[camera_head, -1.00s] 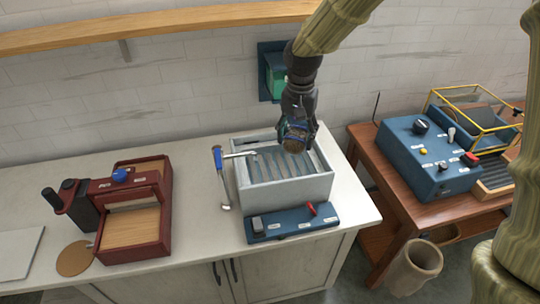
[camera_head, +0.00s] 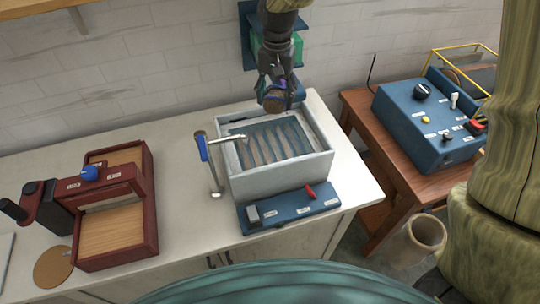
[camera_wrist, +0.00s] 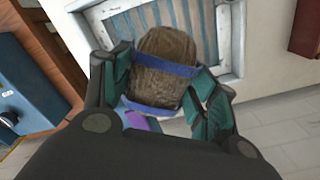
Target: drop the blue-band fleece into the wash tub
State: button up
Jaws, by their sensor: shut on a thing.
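The blue-band fleece (camera_wrist: 164,62) is a brown bundle with a blue band around it. My gripper (camera_head: 277,92) is shut on it, with a finger on each side in the wrist view. In the head view the fleece (camera_head: 276,101) hangs from the gripper above the back edge of the wash tub. The wash tub (camera_head: 284,183) is a grey box with a dark slatted inside, standing on the white counter. In the wrist view its rim (camera_wrist: 237,40) and slats show behind the fleece.
A tap with a blue handle (camera_head: 202,146) reaches over the tub's left rim. A blue panel with a red lever (camera_head: 289,207) lies in front of the tub. A red wooden machine (camera_head: 115,205) stands at left. A blue control box (camera_head: 430,123) stands on the brown table at right.

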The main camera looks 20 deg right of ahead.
jog(key=shift+f+b, duration=0.35)
jog(key=shift+f, duration=0.35)
jog(key=shift+s+f+b, duration=0.35)
jog(key=shift+w+f, duration=0.1)
jog(key=shift+f, duration=0.05)
jog(key=o, duration=1)
jog(key=shift+c, duration=0.2)
jog(key=shift+d, duration=0.1)
notch_tip(320, 180, up, 12)
jog(key=shift+r, duration=0.1)
